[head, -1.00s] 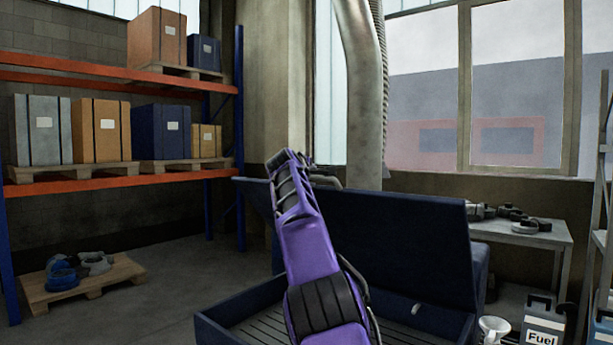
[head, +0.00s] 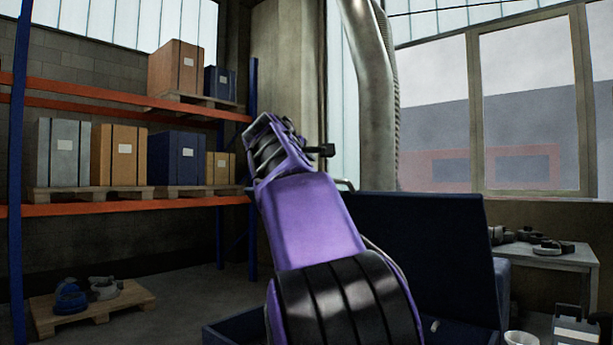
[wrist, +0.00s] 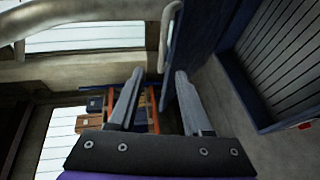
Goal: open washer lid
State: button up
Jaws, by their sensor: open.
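The washer is a dark blue bin (head: 235,332) with a hinged lid (head: 430,255). In the head view the lid stands raised, near upright, its left part hidden behind my purple arm. In the wrist view, the bin's slatted inside (wrist: 275,50) shows at upper right and the blue lid (wrist: 180,45) shows edge-on beside my right finger. A grey bar handle (head: 345,184) shows at the lid's top edge. My gripper (wrist: 160,73) is open, with nothing seen between its fingers. In the head view my gripper is largely hidden by the arm.
Orange-and-blue shelving (head: 120,200) with boxes stands at left. A pallet (head: 95,310) with parts lies on the floor. A workbench (head: 545,258) with parts stands right of the washer. A vertical duct (head: 370,90) rises behind the lid.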

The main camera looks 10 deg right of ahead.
jog(key=shift+s+a+r, duration=0.1)
jog(key=shift+s+a, duration=0.15)
jog(key=shift+s, duration=0.25)
